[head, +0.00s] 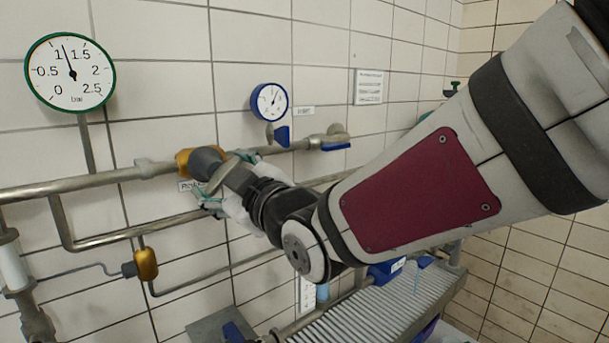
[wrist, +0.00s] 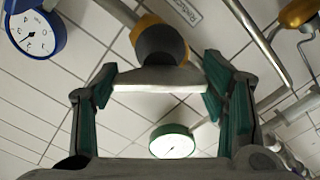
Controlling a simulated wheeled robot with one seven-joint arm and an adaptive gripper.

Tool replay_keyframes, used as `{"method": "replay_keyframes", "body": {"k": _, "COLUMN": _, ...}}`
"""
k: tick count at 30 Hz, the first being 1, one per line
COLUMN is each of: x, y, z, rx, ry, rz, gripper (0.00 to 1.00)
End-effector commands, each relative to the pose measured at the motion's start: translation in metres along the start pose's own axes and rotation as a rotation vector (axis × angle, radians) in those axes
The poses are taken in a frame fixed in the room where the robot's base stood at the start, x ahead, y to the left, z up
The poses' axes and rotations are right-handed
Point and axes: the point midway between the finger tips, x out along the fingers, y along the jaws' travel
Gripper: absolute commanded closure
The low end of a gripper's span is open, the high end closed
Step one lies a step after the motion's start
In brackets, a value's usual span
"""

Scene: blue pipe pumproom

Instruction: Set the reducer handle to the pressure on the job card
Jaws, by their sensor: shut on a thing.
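The reducer (head: 186,162) has a brass-yellow body with a grey handle (head: 205,163) on the upper pipe. It also shows in the wrist view (wrist: 178,27). My gripper (head: 222,187) is at the handle. In the wrist view its green-padded fingers (wrist: 160,85) stand on either side of a grey bar of the handle. The green-rimmed bar gauge (head: 70,88) at upper left has its needle between 1 and 1.5, nearer 1. It shows small in the wrist view (wrist: 172,146). A white printed sheet (head: 368,87), perhaps the job card, hangs on the wall; its text is too small to read.
A blue-rimmed gauge (head: 269,102) is above the pipe, with a blue lever valve (head: 336,146) to its right. Lower pipes and a small brass fitting (head: 146,264) lie left and below. A ridged grey surface (head: 350,318) is under my arm.

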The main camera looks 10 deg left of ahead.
Motion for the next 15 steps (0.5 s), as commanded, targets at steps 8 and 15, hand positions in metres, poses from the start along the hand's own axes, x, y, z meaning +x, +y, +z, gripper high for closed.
{"method": "replay_keyframes", "body": {"k": 8, "x": 0.0002, "y": -0.0008, "z": 0.0000, "rx": 0.144, "ry": 0.001, "rz": 0.000, "gripper": 0.62}}
{"method": "replay_keyframes", "body": {"k": 15, "x": 0.0002, "y": -0.0014, "z": 0.0004, "rx": 0.359, "ry": 0.000, "rz": -0.001, "gripper": 0.62}}
